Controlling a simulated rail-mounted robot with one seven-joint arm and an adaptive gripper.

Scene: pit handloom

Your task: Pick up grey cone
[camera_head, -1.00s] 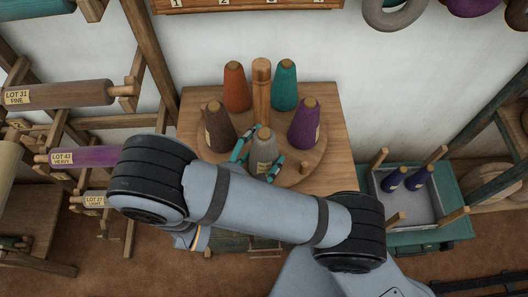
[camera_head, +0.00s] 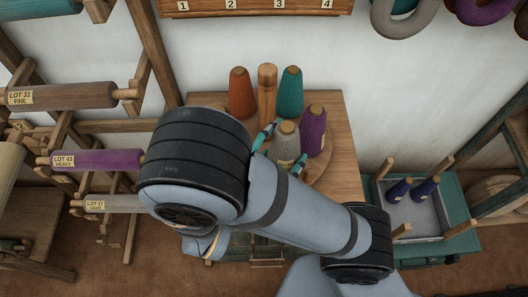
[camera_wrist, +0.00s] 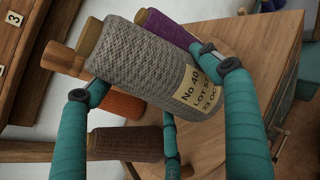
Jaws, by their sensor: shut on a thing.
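The grey cone (camera_head: 284,143) is a tapered yarn cone with a cream label. In the wrist view the cone (camera_wrist: 145,65) lies between the teal fingers of my gripper (camera_wrist: 150,80), which is shut on it, and its label reads No 40. In the head view my gripper (camera_head: 277,141) has teal fingers at the cone's sides; my arm hides its lower part. The cone looks raised above the round wooden stand (camera_wrist: 240,35).
An orange cone (camera_head: 241,93), a teal cone (camera_head: 290,92) and a purple cone (camera_head: 313,130) stand around a wooden post (camera_head: 267,90). A brown cone (camera_wrist: 125,143) shows in the wrist view. A teal-framed tray (camera_head: 425,218) with two dark blue cones is at right.

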